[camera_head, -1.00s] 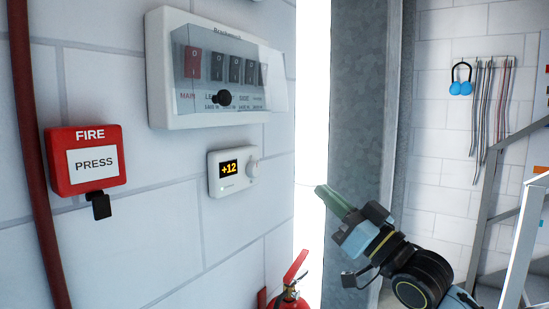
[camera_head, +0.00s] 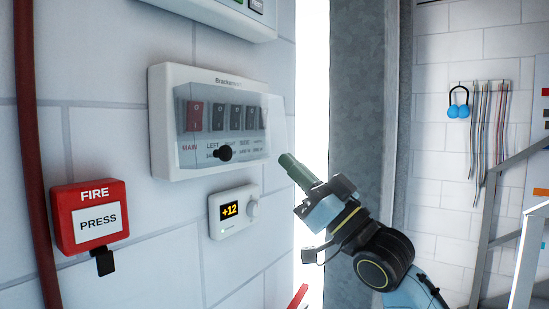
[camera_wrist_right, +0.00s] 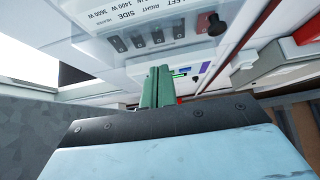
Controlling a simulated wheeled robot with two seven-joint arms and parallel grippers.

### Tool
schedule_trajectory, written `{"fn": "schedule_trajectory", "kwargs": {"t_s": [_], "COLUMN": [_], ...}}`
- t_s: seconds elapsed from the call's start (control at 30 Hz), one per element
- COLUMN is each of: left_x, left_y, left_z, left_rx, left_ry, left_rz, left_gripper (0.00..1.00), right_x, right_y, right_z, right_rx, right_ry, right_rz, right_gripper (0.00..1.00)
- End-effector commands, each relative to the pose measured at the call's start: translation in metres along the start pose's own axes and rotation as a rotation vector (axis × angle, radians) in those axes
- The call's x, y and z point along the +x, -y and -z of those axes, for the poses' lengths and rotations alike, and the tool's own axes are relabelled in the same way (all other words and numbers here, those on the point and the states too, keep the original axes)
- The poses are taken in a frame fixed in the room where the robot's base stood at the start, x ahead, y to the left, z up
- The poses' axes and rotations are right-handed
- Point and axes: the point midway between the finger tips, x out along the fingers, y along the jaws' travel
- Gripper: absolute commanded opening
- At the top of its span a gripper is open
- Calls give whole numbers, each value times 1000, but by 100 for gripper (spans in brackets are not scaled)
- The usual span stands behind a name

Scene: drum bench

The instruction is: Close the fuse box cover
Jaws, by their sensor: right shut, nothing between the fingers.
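The white fuse box (camera_head: 160,120) hangs on the wall left of centre in the head view. Its clear cover (camera_head: 272,135) reaches past the box's right edge and appears to stand out from the face; its exact angle is hard to tell. A black knob (camera_head: 223,153) sits low on the cover and also shows in the right wrist view (camera_wrist_right: 216,25). My right gripper (camera_head: 285,158), with green fingers, is shut and empty just right of the cover's lower right edge. I cannot tell whether it touches. The fingers also show in the right wrist view (camera_wrist_right: 157,85). My left gripper is not in view.
A thermostat (camera_head: 234,212) reading +12 is below the fuse box. A red fire button (camera_head: 92,215) is at left, beside a red pipe (camera_head: 32,150). Another box (camera_head: 225,15) is above. A grey metal column (camera_head: 357,100) stands behind my right arm.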

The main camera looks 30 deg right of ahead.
Motion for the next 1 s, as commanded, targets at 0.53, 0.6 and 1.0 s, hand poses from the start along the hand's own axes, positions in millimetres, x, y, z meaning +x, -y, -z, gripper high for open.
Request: {"fn": "schedule_trajectory", "kwargs": {"t_s": [0.53, 0.6, 1.0], "left_x": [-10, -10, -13], "left_y": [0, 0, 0], "left_z": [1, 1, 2], "left_rx": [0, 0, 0], "left_ry": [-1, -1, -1], "left_rz": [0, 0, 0], "left_gripper": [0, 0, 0], "right_x": [29, 29, 37], "right_y": [0, 0, 0], "right_z": [-29, -29, -53], "right_rx": [-1, -1, 0], "right_ry": [0, 0, 0], "right_rz": [-1, -1, -1], "right_gripper": [0, 0, 0]}}
